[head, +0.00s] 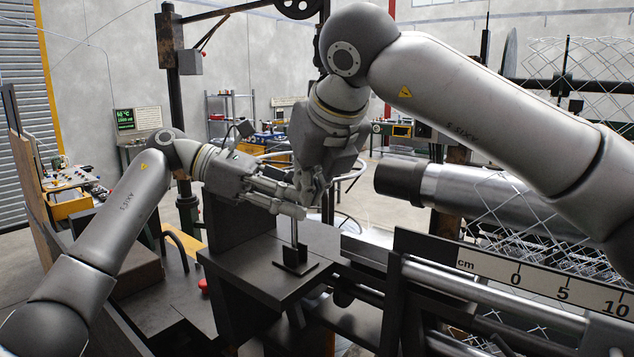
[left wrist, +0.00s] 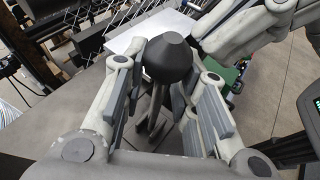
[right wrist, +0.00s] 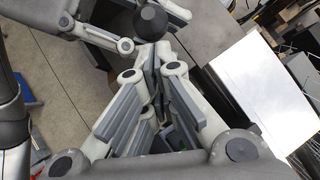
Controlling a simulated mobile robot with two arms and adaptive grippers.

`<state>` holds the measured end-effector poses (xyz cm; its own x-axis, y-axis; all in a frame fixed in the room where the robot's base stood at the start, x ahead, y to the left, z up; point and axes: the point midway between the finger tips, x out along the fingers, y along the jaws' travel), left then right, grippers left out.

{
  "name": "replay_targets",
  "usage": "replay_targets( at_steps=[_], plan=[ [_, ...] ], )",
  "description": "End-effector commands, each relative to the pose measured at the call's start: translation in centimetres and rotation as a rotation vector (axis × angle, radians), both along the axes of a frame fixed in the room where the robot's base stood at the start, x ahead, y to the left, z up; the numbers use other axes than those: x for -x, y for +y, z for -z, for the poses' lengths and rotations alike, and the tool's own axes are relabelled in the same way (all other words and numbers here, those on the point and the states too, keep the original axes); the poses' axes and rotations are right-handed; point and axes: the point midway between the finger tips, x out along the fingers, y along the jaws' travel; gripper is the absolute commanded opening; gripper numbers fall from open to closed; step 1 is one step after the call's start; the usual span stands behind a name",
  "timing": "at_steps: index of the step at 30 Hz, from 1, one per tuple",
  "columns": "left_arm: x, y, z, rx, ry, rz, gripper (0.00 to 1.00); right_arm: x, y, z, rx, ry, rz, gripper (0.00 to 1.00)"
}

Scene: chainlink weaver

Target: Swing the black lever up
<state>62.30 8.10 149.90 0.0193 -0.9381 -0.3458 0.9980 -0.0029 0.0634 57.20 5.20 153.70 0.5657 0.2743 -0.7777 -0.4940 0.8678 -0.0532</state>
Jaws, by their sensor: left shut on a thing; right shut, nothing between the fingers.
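The black lever's thin rod (head: 294,232) stands roughly upright on a small dark bracket (head: 294,264) on the steel block; its top is hidden behind my grippers. Its round black knob (left wrist: 168,58) shows in the left wrist view and also at the top of the right wrist view (right wrist: 150,21). My left gripper (head: 297,204) comes in from the left and is shut on the lever, its fingers on both sides of the shaft below the knob. My right gripper (head: 312,203) points down right beside it, shut and empty, its fingertips (right wrist: 152,55) close to the knob.
The dark steel block (head: 255,272) lies under the lever. A centimetre scale (head: 540,284) and steel rails (head: 490,320) are at the right front. A large metal roller (head: 470,195) and chainlink mesh (head: 575,60) stand behind on the right. A red button (head: 203,286) is left of the block.

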Motion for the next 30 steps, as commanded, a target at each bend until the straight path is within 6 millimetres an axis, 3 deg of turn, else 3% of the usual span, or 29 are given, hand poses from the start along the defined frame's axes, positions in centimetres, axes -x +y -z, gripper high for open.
replay_targets(
  at_steps=[27, 28, 30],
  plan=[
    [0.2, -0.2, 0.2, -0.006, 0.0, 0.01, 0.0, -1.5, 1.3, 0.0, -0.001, -0.001, -0.001, 0.0],
    [0.2, -0.2, 0.2, -0.006, -0.001, 0.012, 0.28, -1.5, 1.3, 0.0, -0.001, -0.001, -0.001, 0.0],
    [0.3, -0.3, 0.2, -0.005, -0.001, 0.013, 0.37, -1.5, 1.3, 0.1, -0.001, -0.001, -0.001, 0.0]
  ],
)
